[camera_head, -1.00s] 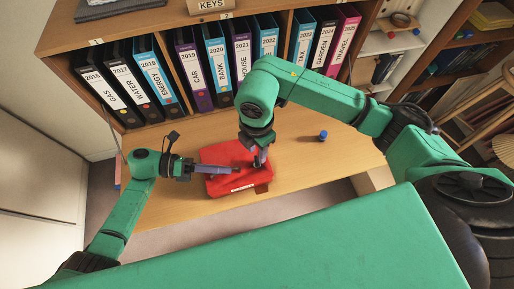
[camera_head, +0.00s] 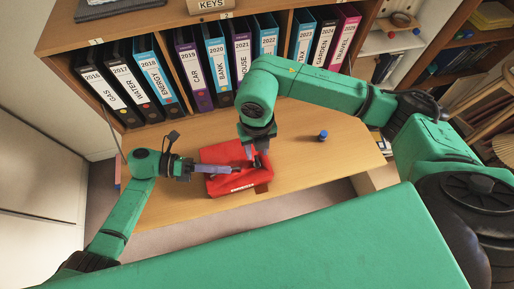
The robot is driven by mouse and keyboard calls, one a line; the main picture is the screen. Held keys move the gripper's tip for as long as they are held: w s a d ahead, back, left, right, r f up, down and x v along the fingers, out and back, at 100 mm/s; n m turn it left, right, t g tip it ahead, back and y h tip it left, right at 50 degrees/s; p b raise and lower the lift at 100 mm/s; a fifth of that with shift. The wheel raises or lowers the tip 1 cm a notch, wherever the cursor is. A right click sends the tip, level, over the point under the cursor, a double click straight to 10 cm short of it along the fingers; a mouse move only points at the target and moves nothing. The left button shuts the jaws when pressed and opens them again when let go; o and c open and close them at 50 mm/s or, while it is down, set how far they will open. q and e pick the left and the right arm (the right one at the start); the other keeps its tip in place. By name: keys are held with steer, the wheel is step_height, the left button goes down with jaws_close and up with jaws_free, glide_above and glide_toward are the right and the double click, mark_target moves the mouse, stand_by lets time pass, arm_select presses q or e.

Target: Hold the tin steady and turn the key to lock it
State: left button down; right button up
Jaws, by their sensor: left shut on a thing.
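The red tin (camera_head: 225,155) sits on the wooden desk, with a pale label on its front edge. My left gripper (camera_head: 232,170) reaches in from the left and is shut on the tin; its fingertips lie across the tin's top. My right gripper (camera_head: 257,159) points down over the tin's right part, its two fingers apart. The key is too small or hidden by the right gripper to make out. I cannot tell whether the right fingers touch anything.
A small blue-topped object (camera_head: 323,135) stands on the desk to the right. A row of labelled binders (camera_head: 189,72) fills the shelf behind.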

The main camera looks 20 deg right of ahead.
mark_target(257, 159)
steer(key=shift+f, duration=0.15)
steer(key=shift+f, duration=2.15)
jaws_close()
steer(key=m, duration=0.3)
steer(key=shift+m, duration=0.4)
